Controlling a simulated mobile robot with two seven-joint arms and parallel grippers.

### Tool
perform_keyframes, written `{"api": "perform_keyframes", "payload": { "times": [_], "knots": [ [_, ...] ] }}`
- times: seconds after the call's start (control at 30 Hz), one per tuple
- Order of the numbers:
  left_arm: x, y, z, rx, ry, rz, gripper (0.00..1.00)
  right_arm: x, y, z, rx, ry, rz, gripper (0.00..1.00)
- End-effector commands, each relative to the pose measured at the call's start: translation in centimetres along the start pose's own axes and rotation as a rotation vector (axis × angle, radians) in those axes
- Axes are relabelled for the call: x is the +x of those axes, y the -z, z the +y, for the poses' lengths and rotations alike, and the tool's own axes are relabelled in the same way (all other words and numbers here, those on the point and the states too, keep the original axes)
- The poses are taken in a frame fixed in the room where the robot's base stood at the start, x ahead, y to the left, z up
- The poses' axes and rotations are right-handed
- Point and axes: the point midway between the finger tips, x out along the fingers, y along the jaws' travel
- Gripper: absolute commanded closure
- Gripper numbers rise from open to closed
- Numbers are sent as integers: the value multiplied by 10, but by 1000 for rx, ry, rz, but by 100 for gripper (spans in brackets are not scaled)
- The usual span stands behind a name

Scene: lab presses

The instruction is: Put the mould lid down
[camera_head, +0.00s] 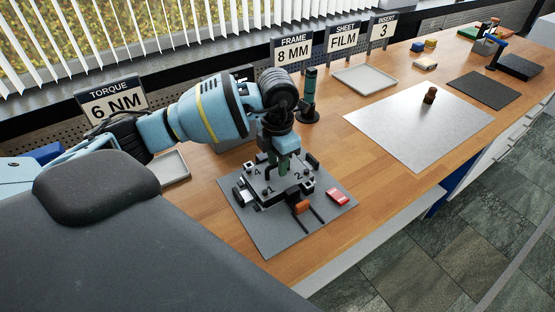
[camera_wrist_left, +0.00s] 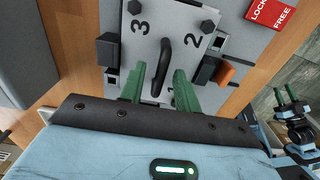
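The mould lid (camera_wrist_left: 185,50) is a light grey plate with numbered corners, dark bolts and a black bar handle (camera_wrist_left: 164,60). In the head view the lid (camera_head: 281,186) appears to lie level on the mould, on a grey mat (camera_head: 262,236); any small gap beneath it cannot be made out. My left gripper (camera_wrist_left: 160,72) points down over the lid. Its green fingers stand on either side of the handle, with a gap visible on each side. The left gripper also shows in the head view (camera_head: 284,163). My right gripper (camera_wrist_left: 287,95) shows at the wrist view's right edge, fingers apart and empty.
An orange-tipped clamp (camera_head: 302,207) and a red-and-white lock tag (camera_head: 338,196) are beside the mould. A dark green-banded post (camera_head: 310,92) stands behind. A pale sheet (camera_head: 415,125) carries a small brown stamp-like piece (camera_head: 430,95). Bare wood lies between mat and sheet.

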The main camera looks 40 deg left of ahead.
Motion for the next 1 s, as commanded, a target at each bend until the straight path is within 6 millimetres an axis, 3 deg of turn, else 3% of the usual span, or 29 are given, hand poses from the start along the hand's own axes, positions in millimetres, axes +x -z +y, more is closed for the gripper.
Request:
{"api": "perform_keyframes", "payload": {
  "times": [0.23, 0.7, 1.0],
  "knots": [
    [-28, -1, 0, 1, -1, -6, 68, -1, 7, 1, -2, -1, 12, 64],
    [-116, -1, 0, 0, 0, -4, 68, -2, 10, 1, -3, -2, 17, 64],
    [-132, 0, 0, 0, 1, -1, 68, -2, 10, 1, -2, -2, 17, 64]
  ]
}}
